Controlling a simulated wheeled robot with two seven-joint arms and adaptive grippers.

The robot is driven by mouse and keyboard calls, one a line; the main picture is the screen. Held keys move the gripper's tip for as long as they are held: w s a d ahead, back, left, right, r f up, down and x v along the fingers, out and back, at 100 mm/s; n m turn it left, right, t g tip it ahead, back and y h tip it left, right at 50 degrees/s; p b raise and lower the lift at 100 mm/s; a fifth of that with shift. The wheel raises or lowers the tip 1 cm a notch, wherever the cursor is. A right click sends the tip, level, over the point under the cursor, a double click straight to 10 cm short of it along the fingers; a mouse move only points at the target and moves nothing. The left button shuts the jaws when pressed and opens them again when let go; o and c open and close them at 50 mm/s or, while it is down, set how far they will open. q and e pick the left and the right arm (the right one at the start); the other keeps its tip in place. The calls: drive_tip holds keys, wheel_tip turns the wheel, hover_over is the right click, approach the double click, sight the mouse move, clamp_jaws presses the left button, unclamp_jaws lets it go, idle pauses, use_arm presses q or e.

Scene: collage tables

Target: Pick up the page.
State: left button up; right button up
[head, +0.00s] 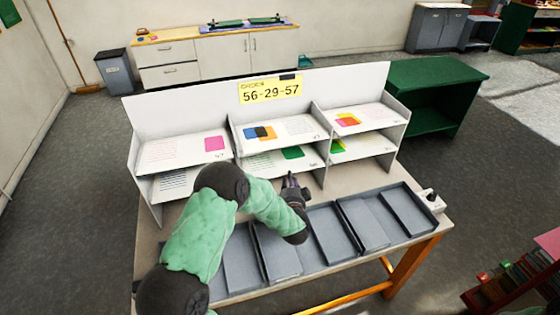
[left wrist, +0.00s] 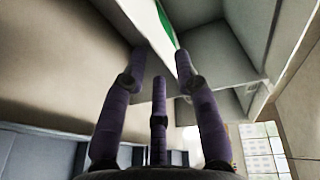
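Pages lie in a white rack (head: 190,113) with upper and lower compartments. In the lower middle compartment is a white page with a green patch (head: 292,153); the green patch also shows in the left wrist view (left wrist: 166,22). My left gripper (head: 290,179) is just in front of that compartment, fingers pointing toward it. In the left wrist view its fingers (left wrist: 160,65) are spread, with a pale edge beyond and between the tips. I cannot tell whether they touch it. My right gripper is not in view.
A yellow card (head: 270,90) reading 56-29-57 is on the rack's back panel. Other pages, one with a pink square (head: 214,143), lie in the compartments. Grey trays (head: 282,264) line the table's front. A small white device (head: 430,200) stands at the right end.

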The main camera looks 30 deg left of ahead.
use_arm(q)
drive_tip(key=b+x, duration=0.1)
drive_tip(key=x, duration=0.3)
drive_tip(key=shift+w+a, duration=0.1)
drive_tip(key=shift+a, duration=0.05)
clamp_jaws()
